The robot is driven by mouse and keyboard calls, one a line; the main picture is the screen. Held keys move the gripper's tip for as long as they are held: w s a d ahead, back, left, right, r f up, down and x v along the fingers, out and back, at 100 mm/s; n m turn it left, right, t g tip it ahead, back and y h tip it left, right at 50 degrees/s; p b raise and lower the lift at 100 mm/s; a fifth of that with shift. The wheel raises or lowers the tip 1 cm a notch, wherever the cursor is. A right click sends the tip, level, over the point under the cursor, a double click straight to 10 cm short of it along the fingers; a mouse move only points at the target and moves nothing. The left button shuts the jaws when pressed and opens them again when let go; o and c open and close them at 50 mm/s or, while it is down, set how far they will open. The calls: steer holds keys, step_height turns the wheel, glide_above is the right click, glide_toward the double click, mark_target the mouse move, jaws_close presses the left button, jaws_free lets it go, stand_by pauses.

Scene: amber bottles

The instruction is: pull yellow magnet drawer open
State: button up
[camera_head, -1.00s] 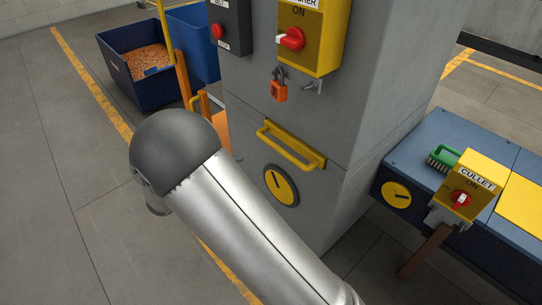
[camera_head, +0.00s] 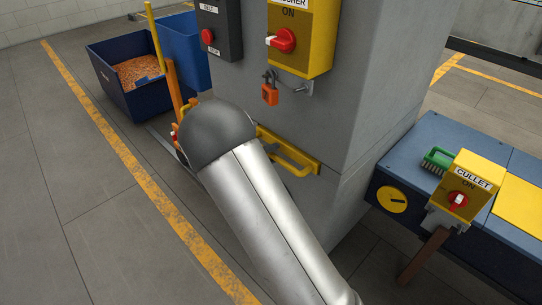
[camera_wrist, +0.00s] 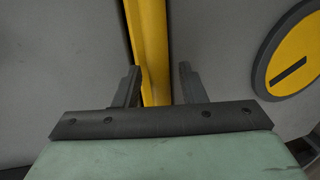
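The yellow drawer handle (camera_head: 298,164) is a bar on the front of the grey machine cabinet (camera_head: 365,110). Its left part is hidden behind my arm in the head view. In the wrist view the yellow bar (camera_wrist: 152,50) runs down between the two dark fingers of my gripper (camera_wrist: 160,85). The fingers are open, one on each side of the bar, with a gap on the right side. I cannot tell whether the left finger touches it. The drawer front looks flush with the cabinet. My gripper is hidden behind my arm in the head view.
A yellow dial (camera_wrist: 296,55) sits right of the handle in the wrist view. Above the handle are an orange padlock (camera_head: 270,94) and a yellow switch box (camera_head: 305,40). A blue bench (camera_head: 425,150) with a CULLET switch box (camera_head: 466,185) stands right. Open floor lies left.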

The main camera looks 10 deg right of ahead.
steer(key=shift+w+d, duration=0.1)
steer(key=shift+d, duration=0.05)
jaws_close()
steer(key=f+b+v, duration=0.1)
steer(key=f+v, duration=0.1)
steer(key=v, duration=1)
steer(key=a+f+b+v, duration=0.1)
steer(key=f+v, duration=0.2)
steer(key=v, duration=1)
steer(key=shift+s+a+f, duration=0.2)
steer(key=shift+s+a, duration=0.1)
steer(key=shift+s, duration=0.2)
jaws_free()
steer(key=p+v, duration=0.3)
steer(key=v, duration=1.4)
steer(key=shift+s+a, duration=0.1)
